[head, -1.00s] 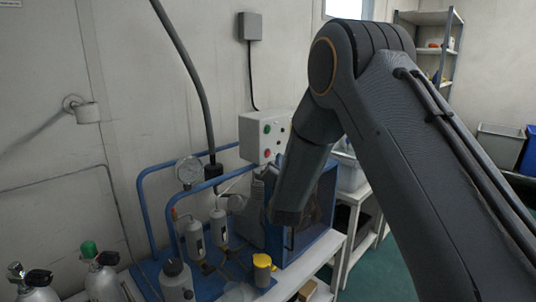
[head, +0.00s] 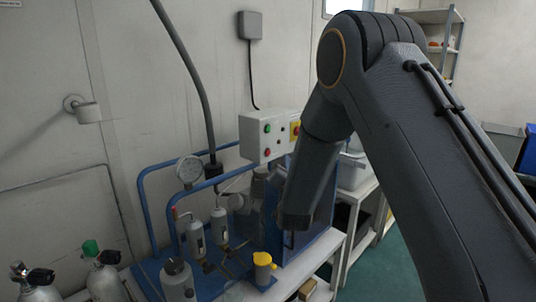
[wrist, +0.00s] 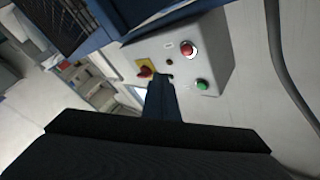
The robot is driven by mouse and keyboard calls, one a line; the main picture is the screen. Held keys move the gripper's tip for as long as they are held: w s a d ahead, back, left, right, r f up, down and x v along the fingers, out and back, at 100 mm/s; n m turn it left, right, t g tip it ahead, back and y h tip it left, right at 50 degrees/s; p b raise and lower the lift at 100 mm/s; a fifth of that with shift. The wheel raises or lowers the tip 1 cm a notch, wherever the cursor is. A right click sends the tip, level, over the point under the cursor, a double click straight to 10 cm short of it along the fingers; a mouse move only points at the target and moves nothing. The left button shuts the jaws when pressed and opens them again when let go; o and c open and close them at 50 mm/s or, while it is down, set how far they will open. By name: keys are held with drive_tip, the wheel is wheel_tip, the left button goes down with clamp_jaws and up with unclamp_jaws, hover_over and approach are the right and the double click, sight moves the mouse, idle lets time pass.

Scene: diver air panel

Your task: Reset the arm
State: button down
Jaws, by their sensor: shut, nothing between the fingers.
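My arm rises from the lower right of the head view, bends at the top and comes down in front of the blue-framed compressor unit (head: 325,195). My gripper shows in the wrist view (wrist: 161,82) as narrow dark fingers, shut and empty. In the head view, the arm's lower end hangs before the blue unit, and the fingers cannot be made out clearly. The white control box (head: 262,137) on the wall side has green and red buttons and a yellow switch plate (head: 295,131). In the wrist view, the control box (wrist: 205,52) appears turned, beyond the fingertips, with its red-and-yellow switch (wrist: 146,69) near them.
A pressure gauge (head: 189,169), filter cylinders (head: 195,238), a yellow-capped part (head: 263,266) and blue tube rails (head: 144,205) stand close left of my arm. Gas cylinders (head: 105,280) stand at lower left. A shelf (head: 440,45) is at back right. Green floor (head: 385,270) shows beyond the bench.

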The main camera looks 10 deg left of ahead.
drive_tip(key=s+d+f+n+g+h, duration=0.1)
drive_tip(key=s+d+f+n+g, duration=0.15)
drive_tip(key=s+d+g, duration=0.5)
drive_tip(key=s+d+f+n+g, duration=0.15)
drive_tip(key=s+d+f, duration=0.3)
drive_tip(key=s, duration=0.55)
drive_tip(key=s+d+f+n+g+h, duration=0.1)
drive_tip(key=s+d+f+g, duration=0.2)
drive_tip(key=s+d+g, duration=0.4)
drive_tip(key=s+d+n+g, duration=0.1)
drive_tip(key=s+d+g, duration=0.2)
drive_tip(key=s, duration=1.5)
drive_tip(key=shift+s+d+f, duration=0.15)
drive_tip(key=shift+s+d, duration=0.1)
drive_tip(key=shift+s, duration=0.05)
